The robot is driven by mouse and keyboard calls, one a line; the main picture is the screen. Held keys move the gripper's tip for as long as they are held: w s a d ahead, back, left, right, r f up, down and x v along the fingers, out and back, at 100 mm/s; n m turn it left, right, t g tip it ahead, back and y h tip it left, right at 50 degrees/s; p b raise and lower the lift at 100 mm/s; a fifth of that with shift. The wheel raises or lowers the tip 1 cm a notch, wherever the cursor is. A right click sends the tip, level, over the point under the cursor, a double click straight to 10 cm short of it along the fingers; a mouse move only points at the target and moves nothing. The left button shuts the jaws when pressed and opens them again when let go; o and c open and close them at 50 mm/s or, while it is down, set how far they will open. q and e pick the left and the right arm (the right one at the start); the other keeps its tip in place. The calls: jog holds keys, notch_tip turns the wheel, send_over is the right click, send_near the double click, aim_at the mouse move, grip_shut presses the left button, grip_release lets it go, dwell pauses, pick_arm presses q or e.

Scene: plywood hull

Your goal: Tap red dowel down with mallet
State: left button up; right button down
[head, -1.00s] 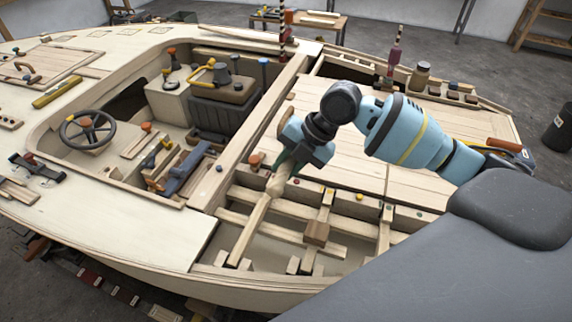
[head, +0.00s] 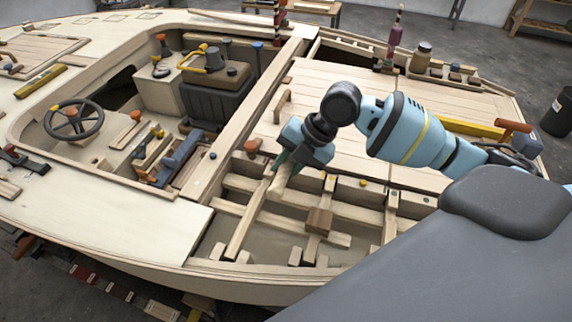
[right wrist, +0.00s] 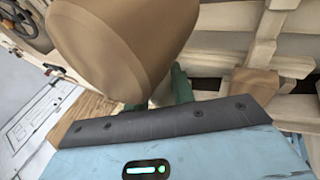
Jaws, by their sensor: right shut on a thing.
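My right gripper (head: 290,168) is over the open ribbed frame of the hull, shut on a pale wooden piece that looks like the mallet (head: 277,187). In the right wrist view the mallet's large rounded tan wood (right wrist: 125,40) fills the upper left, close to the green fingers (right wrist: 175,88). An orange-brown round-topped peg (head: 252,147) stands just left of the gripper. I cannot tell whether it is the red dowel. Small yellow (head: 362,183) and green (head: 397,197) dowel ends show on the beam to the right. My left gripper is out of view.
Pale crossing ribs (head: 240,222) and a brown block (head: 319,221) lie below the gripper. A plank deck (head: 330,100) stretches behind it. A cockpit with a steering wheel (head: 73,121) is at left. A jar (head: 423,54) stands at the far right.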

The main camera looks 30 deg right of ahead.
jog(key=shift+r, duration=0.2)
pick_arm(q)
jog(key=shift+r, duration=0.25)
pick_arm(e)
jog(key=shift+f, duration=0.1)
